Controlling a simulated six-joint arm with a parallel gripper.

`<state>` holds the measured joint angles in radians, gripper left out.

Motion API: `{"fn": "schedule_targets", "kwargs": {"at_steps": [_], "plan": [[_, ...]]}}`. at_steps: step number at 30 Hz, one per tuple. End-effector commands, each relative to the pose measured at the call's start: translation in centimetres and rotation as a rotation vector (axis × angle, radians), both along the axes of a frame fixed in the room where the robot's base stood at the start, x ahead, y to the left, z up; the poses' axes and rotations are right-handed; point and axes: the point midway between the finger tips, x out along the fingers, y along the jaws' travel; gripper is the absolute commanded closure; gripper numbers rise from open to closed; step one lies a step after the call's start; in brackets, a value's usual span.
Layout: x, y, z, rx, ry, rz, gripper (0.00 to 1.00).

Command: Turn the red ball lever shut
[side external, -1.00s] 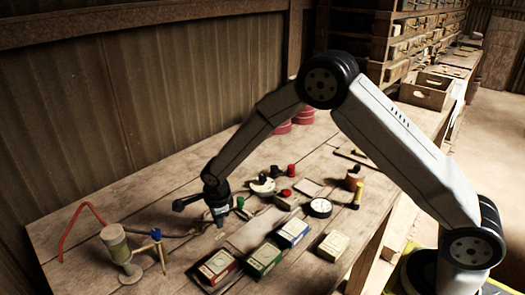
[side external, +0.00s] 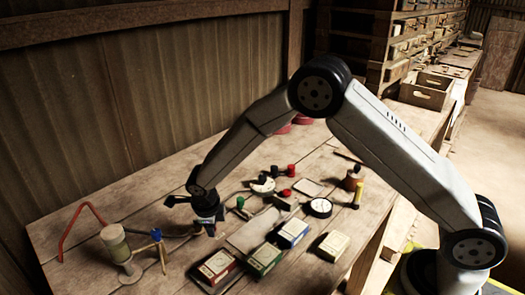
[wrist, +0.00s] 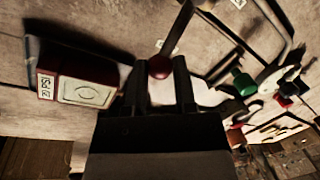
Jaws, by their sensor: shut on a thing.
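The red ball (wrist: 160,67) of the lever shows in the wrist view between the tips of my two fingers. Its dark rod (wrist: 181,26) runs from the ball up to the top edge of that view. My gripper (wrist: 160,78) is shut on the ball. In the side external view my gripper (side external: 209,228) is low over the left part of the table, pointing down, and it hides the ball.
A red box (side external: 217,266), a green box (side external: 265,259) and a blue box (side external: 292,232) lie to the right. A green knob (side external: 240,202) stands close behind. A green cylinder (side external: 115,243) and a blue-topped stand (side external: 156,235) are to the left.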

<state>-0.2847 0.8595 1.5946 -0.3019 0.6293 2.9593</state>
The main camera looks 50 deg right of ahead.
Motion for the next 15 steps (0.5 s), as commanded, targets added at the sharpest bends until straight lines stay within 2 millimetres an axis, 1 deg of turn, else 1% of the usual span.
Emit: {"fn": "schedule_targets", "kwargs": {"at_steps": [10, 11, 12, 13, 14, 15], "plan": [[0.01, 0.05, 0.03, 0.000, 0.000, -0.001, 1.00], [0.01, 0.04, 0.03, 0.000, 0.000, -0.001, 0.57], [0.01, 0.05, 0.03, 0.000, 0.000, -0.001, 0.44], [0.01, 0.04, 0.02, 0.000, 0.000, -0.001, 0.34], [0.01, 0.04, 0.02, 0.000, 0.000, -0.001, 0.32], [0.01, 0.04, 0.02, 0.000, 0.000, -0.001, 0.32]]}}
